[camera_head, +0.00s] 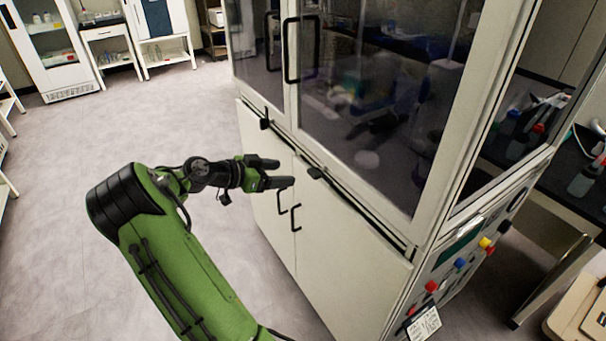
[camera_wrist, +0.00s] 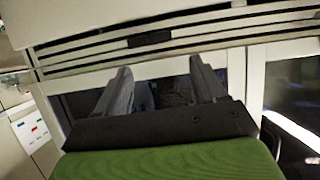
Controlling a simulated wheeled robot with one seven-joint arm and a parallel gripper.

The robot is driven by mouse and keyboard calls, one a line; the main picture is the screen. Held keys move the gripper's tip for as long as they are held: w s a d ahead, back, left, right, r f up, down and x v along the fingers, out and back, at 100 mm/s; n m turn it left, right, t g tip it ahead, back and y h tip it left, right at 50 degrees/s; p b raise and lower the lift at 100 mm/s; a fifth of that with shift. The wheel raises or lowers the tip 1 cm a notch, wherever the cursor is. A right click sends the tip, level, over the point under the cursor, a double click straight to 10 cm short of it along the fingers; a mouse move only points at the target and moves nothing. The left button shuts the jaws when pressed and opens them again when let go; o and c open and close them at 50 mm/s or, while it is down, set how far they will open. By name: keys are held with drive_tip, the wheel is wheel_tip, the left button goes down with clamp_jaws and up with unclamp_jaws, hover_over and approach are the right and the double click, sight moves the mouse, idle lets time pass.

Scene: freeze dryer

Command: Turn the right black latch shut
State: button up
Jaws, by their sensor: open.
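The right black latch (camera_head: 317,173) sits on the ledge below the large glass door of the white cabinet. It lies roughly along the ledge. The left black latch (camera_head: 264,123) is farther back on the same ledge and points more upright. My gripper (camera_head: 283,172) is open and empty, in front of the lower doors and just left of the right latch, apart from it. In the wrist view, my two fingers (camera_wrist: 162,82) are spread, and a small black latch (camera_wrist: 150,39) shows beyond them on the slotted ledge; I cannot tell for certain which latch it is.
The cabinet has glass upper doors with black handles (camera_head: 289,50) and white lower doors with black handles (camera_head: 296,217). A control panel (camera_head: 459,270) with coloured knobs is on its right side. A lab bench (camera_head: 553,190) stands farther right. Open floor (camera_head: 130,120) lies to the left.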

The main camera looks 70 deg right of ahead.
sight(312, 172)
drive_tip(key=x, duration=1)
drive_tip(key=shift+f+b, duration=0.1)
drive_tip(key=shift+b, duration=0.3)
drive_tip(key=c, duration=1.1)
drive_tip(key=shift+o, duration=0.2)
